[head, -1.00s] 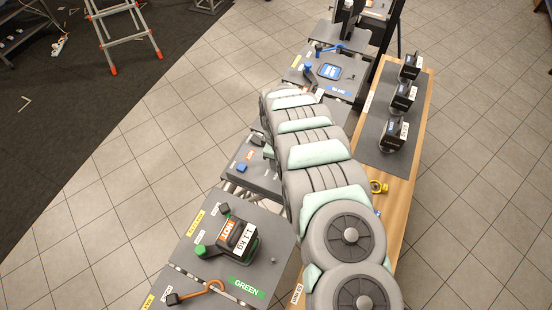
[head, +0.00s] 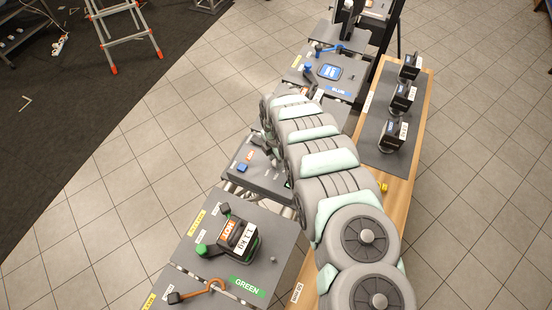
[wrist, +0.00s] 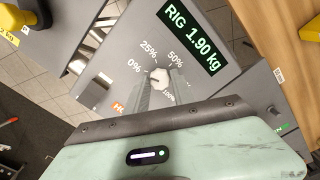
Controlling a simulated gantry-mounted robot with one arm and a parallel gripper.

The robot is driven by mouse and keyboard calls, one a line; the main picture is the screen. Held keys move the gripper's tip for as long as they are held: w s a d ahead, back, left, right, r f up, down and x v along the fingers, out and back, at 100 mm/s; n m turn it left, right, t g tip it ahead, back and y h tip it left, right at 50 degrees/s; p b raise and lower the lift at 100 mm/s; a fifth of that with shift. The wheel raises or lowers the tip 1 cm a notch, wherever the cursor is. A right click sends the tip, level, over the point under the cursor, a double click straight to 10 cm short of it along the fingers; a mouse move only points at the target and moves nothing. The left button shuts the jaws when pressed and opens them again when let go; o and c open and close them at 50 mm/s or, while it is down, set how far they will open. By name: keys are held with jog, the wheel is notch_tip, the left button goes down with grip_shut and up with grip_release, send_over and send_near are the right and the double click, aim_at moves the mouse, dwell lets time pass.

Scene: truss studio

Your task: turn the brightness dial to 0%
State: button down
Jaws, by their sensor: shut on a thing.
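The brightness dial (wrist: 159,72) is a small pale knob on a grey panel (wrist: 205,68) in the wrist view. Printed marks 0%, 25% and 50% lie around its left and upper side, and another mark at its lower right is partly covered. My gripper (wrist: 161,84) reaches up to the dial, and its grey fingers are shut on it. The fingers hide the dial's lower part, and I cannot tell exactly which mark it points to. In the head view my arm covers the dial and the gripper.
A dark display (wrist: 194,38) above the dial reads RIG 1.90 kg. In the head view, a device with a 1.1 kg label (head: 238,238) stands on the green-labelled panel. Several black units stand on the wooden bench (head: 424,110).

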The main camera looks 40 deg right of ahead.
jog(key=shift+n, duration=1)
jog(key=c, duration=1.1)
grip_release()
jog(key=shift+r+b, duration=0.6)
jog(key=shift+r, duration=4.8)
